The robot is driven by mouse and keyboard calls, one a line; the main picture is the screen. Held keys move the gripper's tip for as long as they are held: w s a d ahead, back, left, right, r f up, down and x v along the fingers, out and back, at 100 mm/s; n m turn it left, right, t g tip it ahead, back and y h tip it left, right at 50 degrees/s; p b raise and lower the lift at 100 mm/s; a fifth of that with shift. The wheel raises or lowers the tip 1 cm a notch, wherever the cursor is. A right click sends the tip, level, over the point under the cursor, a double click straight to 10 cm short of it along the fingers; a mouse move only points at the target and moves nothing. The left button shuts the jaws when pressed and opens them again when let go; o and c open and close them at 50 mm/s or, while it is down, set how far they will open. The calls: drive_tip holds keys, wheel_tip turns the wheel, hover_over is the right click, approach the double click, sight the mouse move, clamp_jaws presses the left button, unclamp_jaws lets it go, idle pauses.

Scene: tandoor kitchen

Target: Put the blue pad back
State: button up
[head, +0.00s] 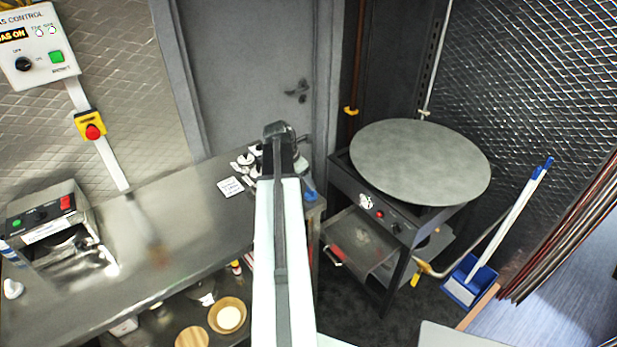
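I cannot make out the blue pad for certain. A small blue thing (309,191) shows just right of my raised arm, at the right end of the steel counter (185,225). My arm hides part of it, and I cannot tell whether it is the pad or whether it is held. My white arm rises through the middle of the view, and its dark upper end is over the counter's right end. My gripper's fingers are hidden behind the arm.
A round griddle (420,160) on a dark stand is to the right. Small white items (245,160) and a white card (230,187) are on the counter left of my arm. The counter's middle is clear.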

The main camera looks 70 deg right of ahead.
drive_tip(key=p+v, duration=0.2)
drive_tip(key=v, duration=0.2)
drive_tip(key=shift+a+r+p, duration=0.1)
drive_tip(key=shift+r+p, duration=0.25)
drive_tip(key=w+a+f+m+t+y, duration=0.15)
drive_tip(key=w+a+m, duration=0.35)
drive_tip(key=w+a, duration=2.2)
drive_tip(key=w+a+m+y, duration=0.1)
drive_tip(key=a+m, duration=0.5)
drive_tip(key=a, duration=3)
drive_tip(key=shift+w+a+f+t+y, duration=0.25)
drive_tip(key=shift+t+y, duration=0.2)
drive_tip(key=shift+y, duration=0.3)
